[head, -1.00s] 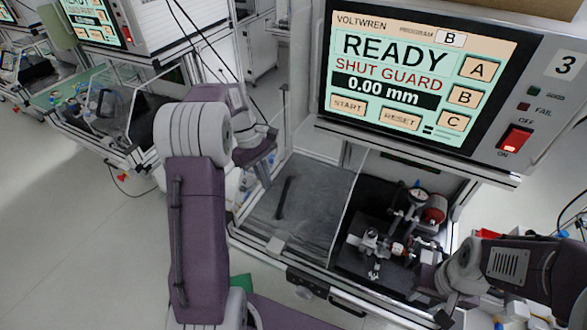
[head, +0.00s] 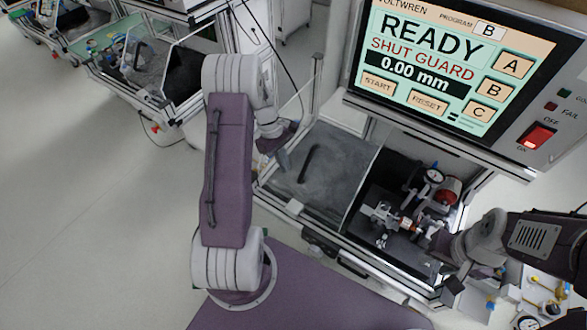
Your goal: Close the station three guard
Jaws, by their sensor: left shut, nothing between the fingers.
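The station three guard (head: 335,190) is a grey see-through sliding panel with a black bar handle (head: 308,164). It covers the left part of the station's bay. The right part is open, showing the test fixture (head: 385,226) with a dial gauge (head: 434,176) and a red part. My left gripper (head: 283,160) is shut and empty, just left of the handle; whether it touches the guard I cannot tell. My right gripper (head: 453,289) is near the bay's front right corner, its fingers hard to make out. The screen (head: 455,60) reads READY, SHUT GUARD, 0.00 mm.
A red lit switch (head: 537,136) is right of the screen. A thin upright post (head: 316,85) stands behind my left gripper. Parts lie on a surface (head: 540,290) at lower right. Another station (head: 150,75) stands at upper left. The floor at left is clear.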

